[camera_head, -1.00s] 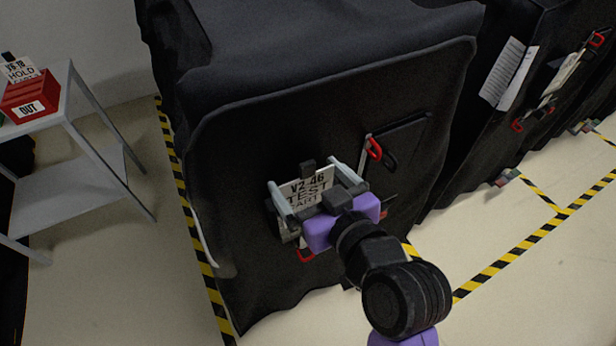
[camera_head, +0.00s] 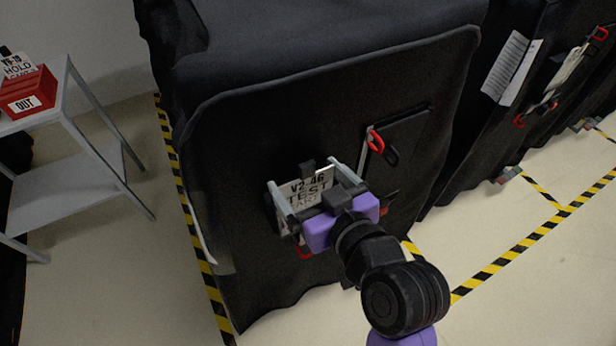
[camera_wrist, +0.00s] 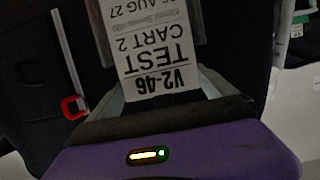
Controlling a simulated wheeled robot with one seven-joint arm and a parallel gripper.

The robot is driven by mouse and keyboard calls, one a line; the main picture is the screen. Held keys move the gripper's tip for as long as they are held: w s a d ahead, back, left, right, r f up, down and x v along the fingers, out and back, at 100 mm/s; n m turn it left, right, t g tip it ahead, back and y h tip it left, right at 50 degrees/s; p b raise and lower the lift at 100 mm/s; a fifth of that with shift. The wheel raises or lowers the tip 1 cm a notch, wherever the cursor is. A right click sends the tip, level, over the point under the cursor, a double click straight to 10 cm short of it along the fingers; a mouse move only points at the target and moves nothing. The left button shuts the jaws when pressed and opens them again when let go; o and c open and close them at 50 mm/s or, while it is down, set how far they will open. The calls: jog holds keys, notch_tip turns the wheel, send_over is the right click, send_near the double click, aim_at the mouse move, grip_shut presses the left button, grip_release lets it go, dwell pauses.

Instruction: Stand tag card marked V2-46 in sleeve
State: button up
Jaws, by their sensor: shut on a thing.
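The tag card (camera_head: 318,184) is white with black print reading V2-46, TEST. In the wrist view it appears upside down, and CART 2 can be read on the card (camera_wrist: 152,55). My gripper (camera_head: 306,176) is shut on the card, its grey fingers on either side of it, in front of the black cart cover. A greyish, see-through piece (camera_wrist: 206,28) lies around the far end of the card in the wrist view, probably the sleeve. I cannot tell how deep the card sits in it. The exact grip contact is hidden.
A black panel with a red clip (camera_head: 376,141) is on the cover (camera_head: 240,130), right of my gripper. A red OUT box (camera_head: 29,91) stands on a grey table (camera_head: 64,85) at left. More covered carts stand at right. Striped tape marks the floor.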

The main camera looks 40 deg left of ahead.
jog(key=o, duration=1)
jog(key=shift+c, duration=0.2)
jog(key=b+v, duration=0.1)
jog(key=v, duration=0.6)
jog(key=shift+s+d, duration=0.2)
jog(key=shift+d, duration=0.15)
jog(key=shift+r, duration=0.1)
